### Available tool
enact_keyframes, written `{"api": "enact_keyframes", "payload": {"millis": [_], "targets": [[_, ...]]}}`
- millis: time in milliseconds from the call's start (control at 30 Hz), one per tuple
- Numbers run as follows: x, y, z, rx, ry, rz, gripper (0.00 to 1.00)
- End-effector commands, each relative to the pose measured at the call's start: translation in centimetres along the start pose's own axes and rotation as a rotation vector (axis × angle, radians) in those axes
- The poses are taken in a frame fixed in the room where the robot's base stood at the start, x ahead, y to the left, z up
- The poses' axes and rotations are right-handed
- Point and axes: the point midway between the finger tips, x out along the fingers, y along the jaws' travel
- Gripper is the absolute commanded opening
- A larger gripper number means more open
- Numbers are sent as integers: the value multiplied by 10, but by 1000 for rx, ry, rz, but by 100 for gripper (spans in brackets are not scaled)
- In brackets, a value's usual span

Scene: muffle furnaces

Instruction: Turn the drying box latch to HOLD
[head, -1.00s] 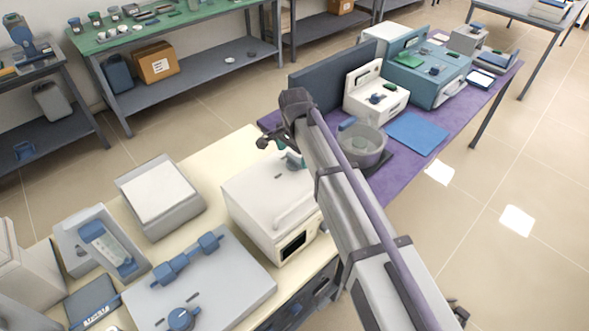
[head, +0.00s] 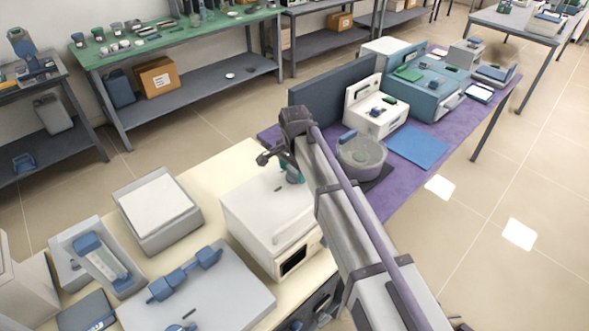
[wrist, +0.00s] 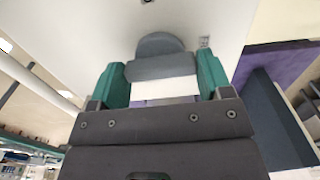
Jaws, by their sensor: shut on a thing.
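The drying box appears to be the white box (head: 262,208) with a dark front display, on the cream-topped bench in the head view. In the wrist view its pale surface (wrist: 85,35) fills the upper middle. A grey latch with a rounded end (wrist: 160,44) stands against that surface. My gripper (wrist: 161,63) has its green fingers on both sides of the latch's grey bar, shut on it. In the head view my gripper (head: 293,173) is at the box's far top part, and my arm hides the latch. The latch's setting cannot be read; a small marking (wrist: 205,42) lies right of it.
A grey panel with blue knobs (head: 240,290) and a grey tray-like device (head: 155,238) stand left of the box. A round grey pot (head: 362,160) and a dark upright panel (head: 335,100) stand beyond my arm on the purple bench. Floor at right is clear.

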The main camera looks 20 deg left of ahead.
Motion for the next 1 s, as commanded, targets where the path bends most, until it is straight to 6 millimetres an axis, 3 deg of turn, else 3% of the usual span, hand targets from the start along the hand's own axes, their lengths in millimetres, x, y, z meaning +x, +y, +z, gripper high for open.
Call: {"api": "enact_keyframes", "payload": {"millis": [367, 1000], "targets": [[0, 0, 0, -114, 0, 0, 49], [0, 0, 0, -682, 0, 0, 49]]}}
